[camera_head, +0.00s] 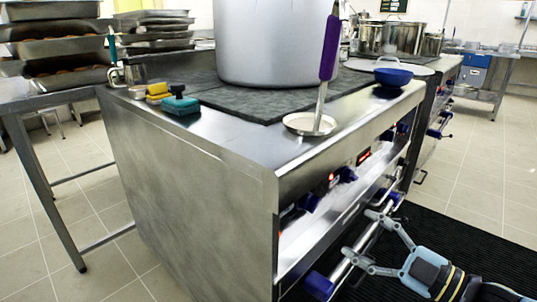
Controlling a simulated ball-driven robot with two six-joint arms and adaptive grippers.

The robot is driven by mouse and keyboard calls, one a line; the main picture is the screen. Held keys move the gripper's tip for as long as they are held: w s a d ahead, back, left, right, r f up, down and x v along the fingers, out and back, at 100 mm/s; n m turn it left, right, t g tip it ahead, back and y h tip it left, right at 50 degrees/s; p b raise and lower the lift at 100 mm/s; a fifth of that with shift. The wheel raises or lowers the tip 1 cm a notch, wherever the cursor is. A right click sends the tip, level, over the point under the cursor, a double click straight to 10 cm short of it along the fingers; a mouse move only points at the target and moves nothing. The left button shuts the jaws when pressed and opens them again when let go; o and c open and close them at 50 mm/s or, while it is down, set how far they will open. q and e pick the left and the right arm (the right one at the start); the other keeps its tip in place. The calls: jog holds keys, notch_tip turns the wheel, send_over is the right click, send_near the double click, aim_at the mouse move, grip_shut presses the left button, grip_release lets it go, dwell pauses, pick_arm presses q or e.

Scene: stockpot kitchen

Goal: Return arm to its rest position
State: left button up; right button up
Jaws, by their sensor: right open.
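My right gripper (366,239) is at the lower right, in front of the stove's front face and above the black mat. My left gripper is not in view.
The steel stove (190,190) fills the middle, with blue knobs on its front. On top are a large pot (275,45), a purple-handled ladle (330,48) resting in a small dish (298,125), a blue bowl (393,77) and sponges (181,105). Tiled floor is clear at right.

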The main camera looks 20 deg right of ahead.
jog(key=s+f+m+g+h+p, duration=0.1)
jog(key=s+f+m+g+h, duration=0.3)
jog(key=f, duration=0.8)
jog(key=s+f+m+g+h+p, duration=0.3)
jog(key=s+f, duration=0.4)
jog(key=f, duration=0.6)
pick_arm(q)
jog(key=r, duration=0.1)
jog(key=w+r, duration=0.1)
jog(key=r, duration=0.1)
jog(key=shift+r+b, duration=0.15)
jog(key=shift+b, duration=0.2)
pick_arm(e)
jog(key=s+a+f+m+g, duration=0.1)
jog(key=s+f+m+g, duration=0.1)
jog(key=s, duration=0.7)
jog(key=s+a+f+m+g, duration=0.1)
jog(key=s+f+g, duration=0.3)
jog(key=s, duration=0.5)
jog(key=s+a+f+m+g, duration=0.1)
jog(key=s+f+m+g, duration=0.1)
jog(key=s+f+g, duration=0.2)
jog(key=s+f, duration=0.3)
jog(key=s, duration=0.2)
jog(key=shift+s+a+m, duration=0.25)
jog(key=shift+a+m, duration=0.05)
jog(key=shift+m, duration=0.1)
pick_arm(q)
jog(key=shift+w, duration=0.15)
